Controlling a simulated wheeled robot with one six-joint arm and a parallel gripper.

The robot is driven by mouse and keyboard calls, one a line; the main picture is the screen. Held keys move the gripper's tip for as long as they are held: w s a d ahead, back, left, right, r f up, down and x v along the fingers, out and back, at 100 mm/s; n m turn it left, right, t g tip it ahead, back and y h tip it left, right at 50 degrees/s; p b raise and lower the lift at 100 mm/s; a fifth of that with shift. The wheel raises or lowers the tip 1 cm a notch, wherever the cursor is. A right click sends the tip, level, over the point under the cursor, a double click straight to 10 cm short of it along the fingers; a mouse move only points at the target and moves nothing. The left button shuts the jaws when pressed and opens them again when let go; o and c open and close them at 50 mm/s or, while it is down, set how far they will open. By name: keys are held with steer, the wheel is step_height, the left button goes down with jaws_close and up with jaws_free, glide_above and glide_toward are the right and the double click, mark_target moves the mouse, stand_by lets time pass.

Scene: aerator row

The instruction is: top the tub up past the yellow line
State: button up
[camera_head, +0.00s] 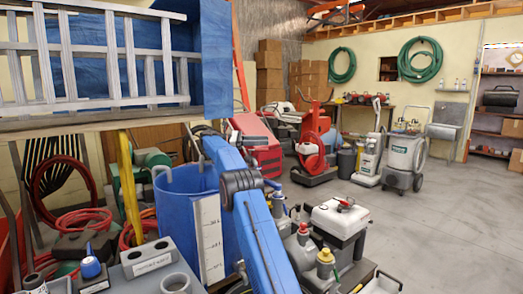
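A blue tub (175,215) stands upright at the left centre, open at the top. A white strip (210,240) with dark graduation marks runs down its right side; the marks are too small to read surely. I can make out no yellow line on the strip. The inside of the tub and any liquid level are hidden by its near wall. A long blue beam passes close in front of the tub's right side and hides part of it. I cannot make out my gripper in this view.
A grey holder block (148,258) and a blue-capped bottle (91,268) are in front at left. A ladder (100,60) hangs above. Open floor (450,230) lies right.

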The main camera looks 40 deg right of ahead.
step_height(320, 180, up, 4)
steer(key=shift+r, duration=0.6)
